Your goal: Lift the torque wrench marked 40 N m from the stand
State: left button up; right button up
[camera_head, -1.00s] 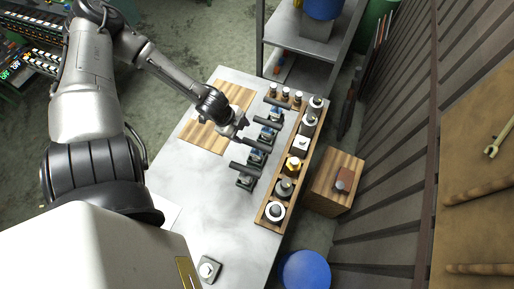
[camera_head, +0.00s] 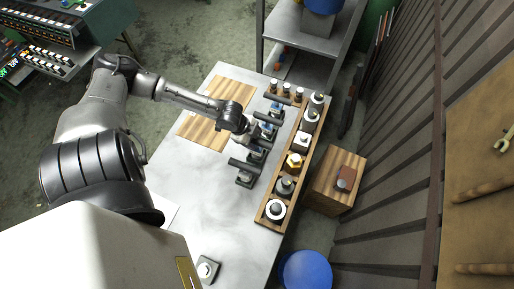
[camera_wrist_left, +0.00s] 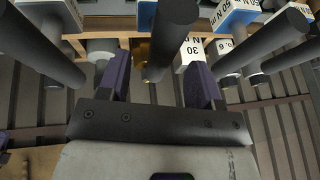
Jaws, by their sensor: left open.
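Several torque wrenches with thick black handles stand in a row of small stands on the metal table. One handle (camera_head: 245,167) is nearest in the head view and another (camera_head: 268,118) is farther up the row. My left gripper (camera_head: 249,136) is over the middle of the row. In the left wrist view the left gripper (camera_wrist_left: 160,82) is open, with a black handle (camera_wrist_left: 167,40) between its two purple fingers; contact is not clear. My right gripper is not in view.
A wooden rack (camera_head: 265,214) with several metal parts runs beside the wrenches on the right. A wooden board (camera_head: 202,132) lies to the left. A wooden box (camera_head: 325,190) and a blue drum (camera_head: 305,271) stand beyond the table's right edge. The table's near middle is clear.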

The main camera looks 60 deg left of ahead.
aim_at(257, 142)
pick_arm(q)
jog(key=shift+x, duration=1.8)
jog(key=shift+c, duration=0.3)
jog(key=shift+r, duration=0.15)
grip_shut()
